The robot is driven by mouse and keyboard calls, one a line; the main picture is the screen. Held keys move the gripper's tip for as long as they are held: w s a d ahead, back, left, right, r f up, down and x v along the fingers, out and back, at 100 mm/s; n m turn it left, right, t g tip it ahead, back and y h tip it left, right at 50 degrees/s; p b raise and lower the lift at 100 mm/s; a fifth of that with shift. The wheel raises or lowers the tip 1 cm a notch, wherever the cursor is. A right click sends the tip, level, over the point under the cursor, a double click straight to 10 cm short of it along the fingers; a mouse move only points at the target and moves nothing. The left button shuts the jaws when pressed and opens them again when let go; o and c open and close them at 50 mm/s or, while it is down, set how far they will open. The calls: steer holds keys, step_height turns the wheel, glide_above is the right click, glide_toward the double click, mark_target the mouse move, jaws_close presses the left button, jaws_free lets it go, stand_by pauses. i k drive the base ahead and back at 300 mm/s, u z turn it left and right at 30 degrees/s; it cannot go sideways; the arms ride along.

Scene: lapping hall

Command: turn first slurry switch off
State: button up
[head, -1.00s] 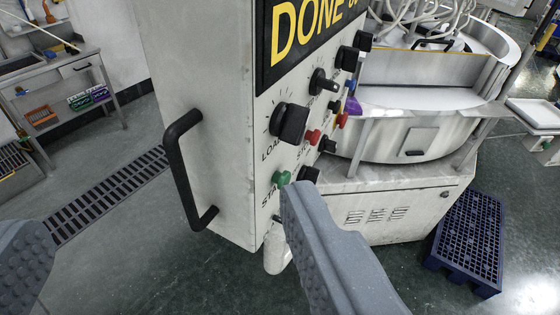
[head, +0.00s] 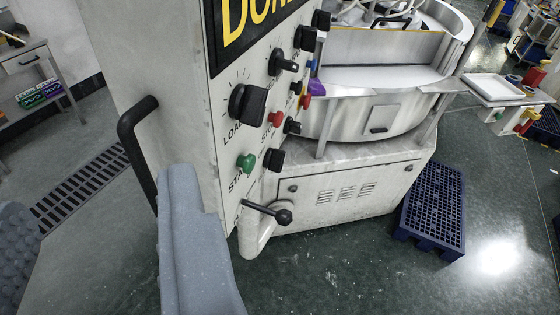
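The grey-white control panel (head: 232,150) carries several knobs, buttons and small switches. A large black knob (head: 248,103) is labelled "LOA…", and a green button (head: 246,162) sits by "STA…". Small dark switches (head: 292,127) and (head: 274,160) sit beside a red button (head: 275,118). I cannot read a slurry label, so I cannot tell which is the first slurry switch or how it is set. My gripper (head: 100,200) is open and empty. Its right finger overlaps the panel's lower left in the picture, left of the green button. I cannot tell whether it touches.
A black handle (head: 137,150) stands out from the cabinet's left side. A lever with a black ball (head: 284,216) juts out below the panel. The round lapping machine (head: 345,115) is behind. A blue pallet (head: 433,215) lies on the floor at right.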

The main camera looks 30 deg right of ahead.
mark_target(274, 159)
steer(key=u, duration=1.65)
steer(key=k, duration=1.1)
steer(key=z, duration=1.95)
steer(key=i, duration=1)
